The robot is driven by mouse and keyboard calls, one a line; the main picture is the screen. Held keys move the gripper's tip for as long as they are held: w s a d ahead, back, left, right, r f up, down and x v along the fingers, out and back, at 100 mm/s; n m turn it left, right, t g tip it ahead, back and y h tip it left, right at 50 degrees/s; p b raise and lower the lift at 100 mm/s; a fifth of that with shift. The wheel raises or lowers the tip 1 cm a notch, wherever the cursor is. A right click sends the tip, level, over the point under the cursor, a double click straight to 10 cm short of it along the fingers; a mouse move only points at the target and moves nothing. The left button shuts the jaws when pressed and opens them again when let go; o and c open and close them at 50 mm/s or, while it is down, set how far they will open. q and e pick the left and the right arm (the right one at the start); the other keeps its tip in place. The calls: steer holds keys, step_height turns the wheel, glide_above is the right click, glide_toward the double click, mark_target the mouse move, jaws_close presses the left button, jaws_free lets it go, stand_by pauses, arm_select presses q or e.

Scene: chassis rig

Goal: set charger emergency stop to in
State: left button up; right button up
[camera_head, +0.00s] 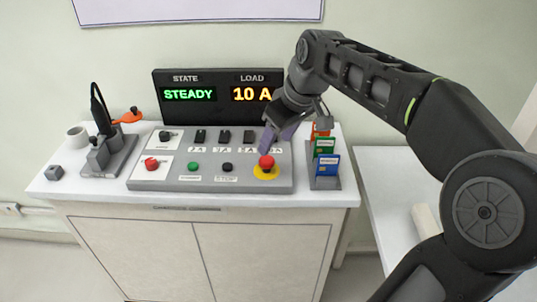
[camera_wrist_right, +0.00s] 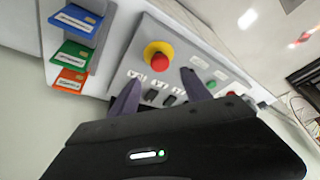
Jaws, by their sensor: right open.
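The emergency stop is a red mushroom button (camera_head: 266,162) on a yellow disc at the right end of the grey control panel (camera_head: 220,178). It also shows in the right wrist view (camera_wrist_right: 158,55), above my fingers. I cannot tell whether it is in or out. My right gripper (camera_head: 277,138) hangs over the right part of the panel, just behind the red button. In the wrist view its two fingers (camera_wrist_right: 160,90) are spread apart with nothing between them, and the button lies beyond the tips. My left gripper is not in view.
A display (camera_head: 218,97) behind the panel reads STEADY and 10 A. Green and black buttons and another red knob (camera_head: 151,163) sit left of the emergency stop. A rack of coloured cards (camera_head: 325,165) stands close on the right. A grey clamp device (camera_head: 103,150) and a cup stand left.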

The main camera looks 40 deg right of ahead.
mark_target(267, 159)
steer(key=x, duration=0.7)
steer(key=shift+f, duration=0.25)
steer(key=shift+c, duration=0.3)
jaws_close()
stand_by(0.9)
